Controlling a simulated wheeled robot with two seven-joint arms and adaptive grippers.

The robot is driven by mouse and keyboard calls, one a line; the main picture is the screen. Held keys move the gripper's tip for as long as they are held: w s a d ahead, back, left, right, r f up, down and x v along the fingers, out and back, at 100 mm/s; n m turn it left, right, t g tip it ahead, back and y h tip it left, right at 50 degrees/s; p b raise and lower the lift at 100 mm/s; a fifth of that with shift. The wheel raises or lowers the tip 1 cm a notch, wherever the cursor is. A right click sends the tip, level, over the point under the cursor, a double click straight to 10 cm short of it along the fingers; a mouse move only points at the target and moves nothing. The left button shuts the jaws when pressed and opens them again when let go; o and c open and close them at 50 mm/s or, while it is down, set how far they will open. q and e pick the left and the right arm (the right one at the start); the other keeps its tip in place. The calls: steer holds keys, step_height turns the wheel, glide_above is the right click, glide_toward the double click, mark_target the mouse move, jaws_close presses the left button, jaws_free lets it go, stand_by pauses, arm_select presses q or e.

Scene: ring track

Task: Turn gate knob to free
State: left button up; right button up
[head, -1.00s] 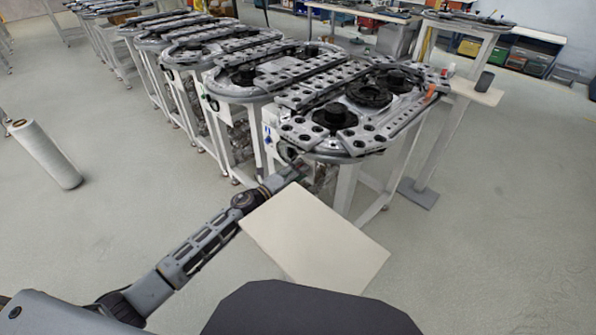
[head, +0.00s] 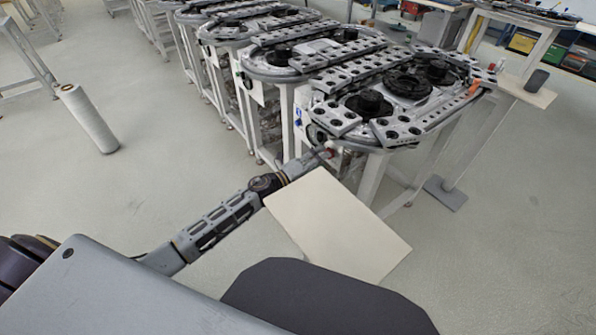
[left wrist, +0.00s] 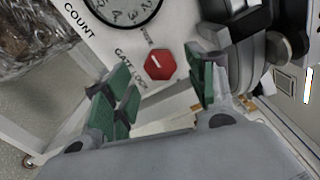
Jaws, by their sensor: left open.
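The gate lock knob (left wrist: 160,64) is a red hexagon with a white mark, on a white panel (left wrist: 100,32) labelled "GATE LOCK" in the left wrist view. The mark's exact setting is hard to read. My left gripper (head: 324,152) is at the near end of the front ring track (head: 345,128). Its green-padded fingers are open, one on each side of the knob in the wrist view. I cannot tell whether they touch it. In the head view the knob is mostly hidden by the gripper. My right gripper is not in view.
A dial (left wrist: 125,8) sits above the knob on the panel. A pale flat board (head: 338,225) lies below and right of my left gripper. More ring tracks stand behind.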

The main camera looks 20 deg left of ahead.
arm_select(q)
steer(key=v, duration=0.9)
stand_by(0.4)
steer(key=shift+a, duration=0.1)
stand_by(0.6)
